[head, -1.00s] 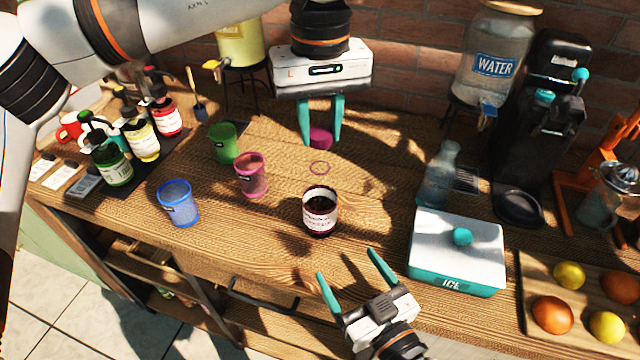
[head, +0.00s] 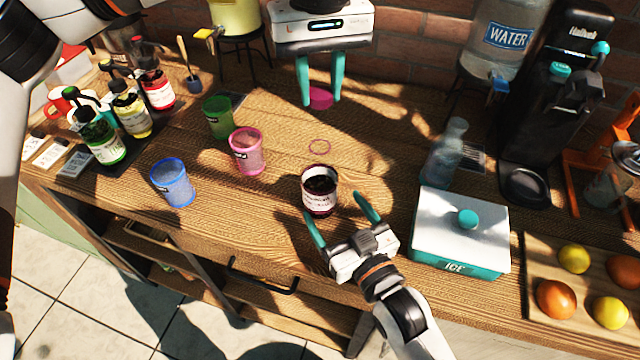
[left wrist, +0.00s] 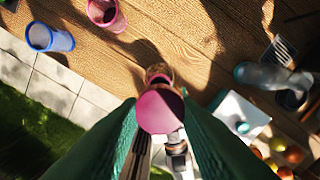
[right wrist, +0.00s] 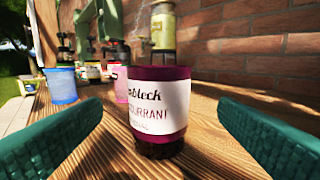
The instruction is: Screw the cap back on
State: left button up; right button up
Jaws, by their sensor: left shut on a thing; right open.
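The open jar (head: 319,190) of dark currant jam stands upright on the wooden table, with a white label. In the right wrist view the jar (right wrist: 160,110) stands between and ahead of the fingers. My left gripper (head: 320,96) is shut on the magenta cap (head: 320,98) and holds it above the table, behind the jar. The cap (left wrist: 160,110) also shows between the fingers in the left wrist view. My right gripper (head: 341,212) is open, its fingertips close to the jar on its near side; I cannot tell whether they touch it.
A pink cup (head: 247,152), a blue cup (head: 174,184) and a green cup (head: 217,117) stand left of the jar. A white and teal ice box (head: 460,235) and a glass bottle (head: 444,155) stand to the right.

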aim_at(319, 186)
jog(key=x, duration=0.7)
jog(key=shift+a, duration=0.1)
jog(key=c, duration=1.4)
pick_arm(q)
jog(key=shift+s+f, duration=0.1)
jog(key=shift+f, duration=2.35)
pick_arm(e)
jog(key=shift+c, duration=0.2)
pick_arm(q)
jog(key=shift+f, duration=0.9)
jog(key=shift+f, duration=0.6)
